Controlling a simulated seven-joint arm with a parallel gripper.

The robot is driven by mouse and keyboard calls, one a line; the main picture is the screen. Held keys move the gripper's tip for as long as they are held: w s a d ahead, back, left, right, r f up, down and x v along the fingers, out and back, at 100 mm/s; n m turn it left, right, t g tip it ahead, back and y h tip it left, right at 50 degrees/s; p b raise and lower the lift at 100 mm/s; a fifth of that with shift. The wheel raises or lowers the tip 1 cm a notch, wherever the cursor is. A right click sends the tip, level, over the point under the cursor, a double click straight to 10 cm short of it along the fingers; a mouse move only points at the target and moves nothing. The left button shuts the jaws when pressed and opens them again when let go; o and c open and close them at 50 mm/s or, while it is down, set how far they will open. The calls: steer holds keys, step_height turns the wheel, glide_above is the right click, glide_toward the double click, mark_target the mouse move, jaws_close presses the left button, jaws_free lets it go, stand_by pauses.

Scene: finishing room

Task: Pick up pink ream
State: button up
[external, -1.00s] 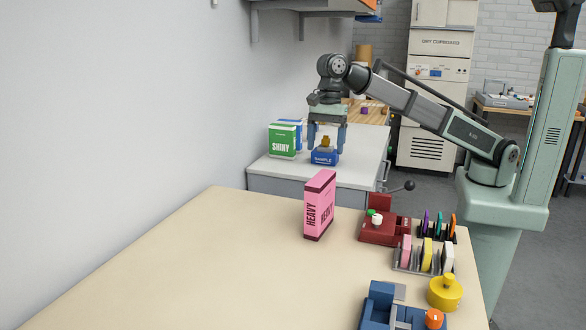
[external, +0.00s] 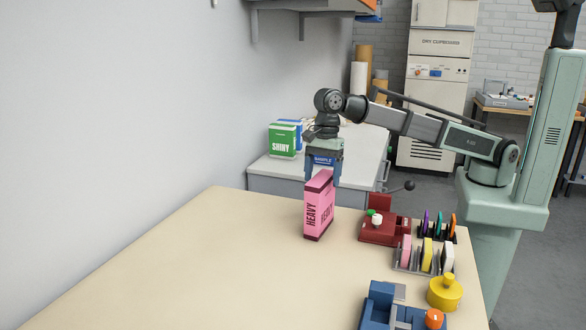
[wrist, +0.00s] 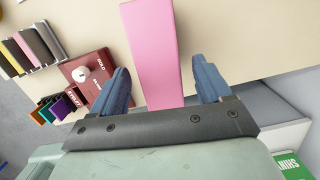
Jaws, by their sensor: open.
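The pink ream (external: 319,207), marked HEAVY, stands upright on the cream table near its far edge. In the wrist view its pink top and side (wrist: 152,50) lie between the two blue fingers. My gripper (external: 324,181) points down at the top of the ream, with its fingers to either side of it. In the wrist view my gripper (wrist: 168,82) is open, with a gap between each finger and the ream. The ream's lower part is hidden in the wrist view.
A yellow container (external: 444,292) and a blue fixture (external: 380,305) are at front right. The table's left is clear.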

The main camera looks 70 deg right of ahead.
mark_target(320, 204)
steer(key=f, duration=0.2)
steer(key=a+f, duration=0.1)
steer(key=f, duration=0.1)
steer(key=shift+a+f, duration=0.1)
steer(key=shift+f, duration=0.2)
jaws_close()
stand_by(0.5)
steer(key=shift+w, duration=0.1)
